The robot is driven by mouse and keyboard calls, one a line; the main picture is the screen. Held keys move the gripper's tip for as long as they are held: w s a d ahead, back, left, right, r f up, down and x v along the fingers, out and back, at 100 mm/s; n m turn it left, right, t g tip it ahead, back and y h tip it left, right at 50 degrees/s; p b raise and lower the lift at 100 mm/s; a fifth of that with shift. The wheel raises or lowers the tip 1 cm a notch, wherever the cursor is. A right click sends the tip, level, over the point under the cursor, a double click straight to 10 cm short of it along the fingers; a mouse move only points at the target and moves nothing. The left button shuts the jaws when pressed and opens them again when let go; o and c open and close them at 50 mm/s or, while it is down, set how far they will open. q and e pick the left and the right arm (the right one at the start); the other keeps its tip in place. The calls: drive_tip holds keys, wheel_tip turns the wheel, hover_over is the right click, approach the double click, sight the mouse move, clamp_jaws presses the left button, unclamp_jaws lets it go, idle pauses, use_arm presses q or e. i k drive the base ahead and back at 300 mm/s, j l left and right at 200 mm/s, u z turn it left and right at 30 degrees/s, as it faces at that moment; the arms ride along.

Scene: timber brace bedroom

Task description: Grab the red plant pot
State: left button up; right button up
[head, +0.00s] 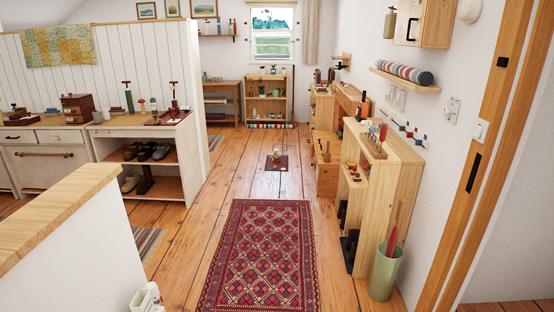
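I cannot pick out a red plant pot with certainty. A small plant-like item (277,155) stands on a dark red mat (271,166) on the floor beyond the rug; its pot is too small to make out. Another small green plant (273,69) is on top of the far shelf, and its pot colour is unclear.
A patterned red rug (262,252) lies on the open wooden floor ahead. A low white wall (75,255) stands at left, with a shoe bench (146,130) beyond it. Wooden shelves (396,175) and a green bin (386,271) line the right, beside a door frame (476,160).

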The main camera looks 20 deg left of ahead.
sight(276, 157)
drive_tip(key=i+l+u, duration=0.2)
drive_tip(key=i, duration=0.65)
drive_tip(key=i+j+u, duration=0.3)
drive_tip(key=i, duration=0.45)
drive_tip(key=i+l+u, duration=0.1)
drive_tip(key=i+u, duration=0.2)
drive_tip(key=i, duration=0.45)
drive_tip(key=i+l+u, duration=0.3)
drive_tip(key=i, duration=1.05)
drive_tip(key=i+z, duration=0.15)
drive_tip(key=i, duration=0.4)
drive_tip(key=i+j, duration=0.2)
drive_tip(key=i, duration=0.35)
drive_tip(key=i+j+z, duration=0.15)
drive_tip(key=i, duration=0.45)
drive_tip(key=i+u, duration=0.15)
drive_tip(key=i, duration=0.75)
drive_tip(key=i+u, duration=0.2)
drive_tip(key=i, duration=0.65)
drive_tip(key=i+j+z, duration=0.1)
drive_tip(key=i+z, duration=0.3)
drive_tip(key=i+j+z, duration=0.2)
drive_tip(key=z, duration=0.2)
drive_tip(key=i+j+z, duration=0.65)
drive_tip(key=z, duration=0.15)
drive_tip(key=j, duration=0.1)
